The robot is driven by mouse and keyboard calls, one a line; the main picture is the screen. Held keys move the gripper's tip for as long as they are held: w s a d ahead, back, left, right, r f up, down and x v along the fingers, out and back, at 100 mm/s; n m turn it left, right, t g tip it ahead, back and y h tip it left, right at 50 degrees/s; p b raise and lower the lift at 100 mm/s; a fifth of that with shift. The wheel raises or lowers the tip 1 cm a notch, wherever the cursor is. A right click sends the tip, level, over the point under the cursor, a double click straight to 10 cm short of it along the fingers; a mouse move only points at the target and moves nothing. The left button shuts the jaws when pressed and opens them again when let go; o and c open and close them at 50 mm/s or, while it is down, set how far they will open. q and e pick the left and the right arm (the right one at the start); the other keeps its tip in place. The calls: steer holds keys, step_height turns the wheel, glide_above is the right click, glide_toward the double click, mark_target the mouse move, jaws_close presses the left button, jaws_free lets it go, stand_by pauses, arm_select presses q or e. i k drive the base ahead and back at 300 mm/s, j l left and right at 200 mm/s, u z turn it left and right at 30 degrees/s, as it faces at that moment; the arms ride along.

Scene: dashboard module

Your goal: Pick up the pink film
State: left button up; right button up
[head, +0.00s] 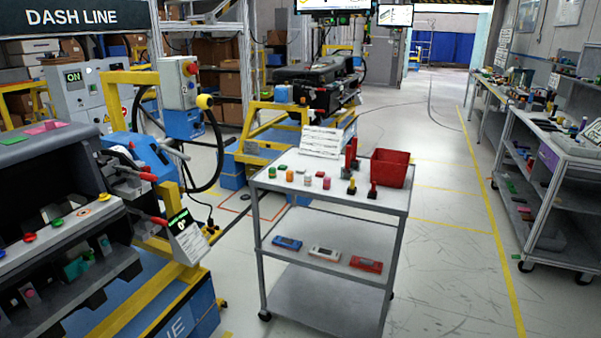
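A flat pink piece (45,127), which looks like the pink film, lies on top of the dark dashboard module (30,155) at the far left of the head view. A flat green piece (12,140) lies just left of it. A small pink item (326,183) stands on the cart's top shelf, too small to tell exactly what it is. Neither of my grippers is in view.
A grey cart (330,205) stands in the middle, with a red bin (391,167) and several small items on top. A yellow frame (150,250) supports the dashboard module. Shelving (560,180) lines the right. The floor between cart and shelving is clear.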

mark_target(50, 125)
steer(key=u, duration=1.3)
